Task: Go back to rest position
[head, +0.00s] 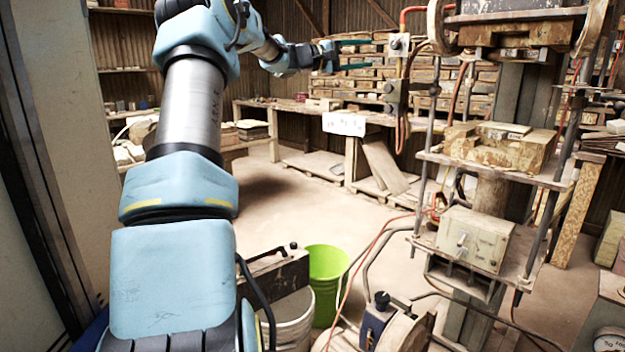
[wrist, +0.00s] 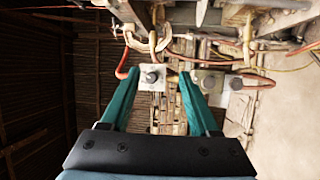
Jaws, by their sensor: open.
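My gripper (head: 368,54) is at the far end of my raised, outstretched arm in the head view, left of the tile press (head: 490,225). Its two teal fingers are spread apart with nothing between them. The wrist view shows the open fingers (wrist: 160,73) pointing away from the camera. A grey switch box with a round black knob (wrist: 151,77) appears between them, farther off. The fingers look clear of it, though the exact gap is hard to tell.
The press has rods, shelves and red hoses close to the right of my arm. A green bucket (head: 327,272) and a white bucket (head: 293,312) stand below it. A workbench (head: 290,106) with stacked tiles runs behind. Open floor (head: 275,200) lies in the middle.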

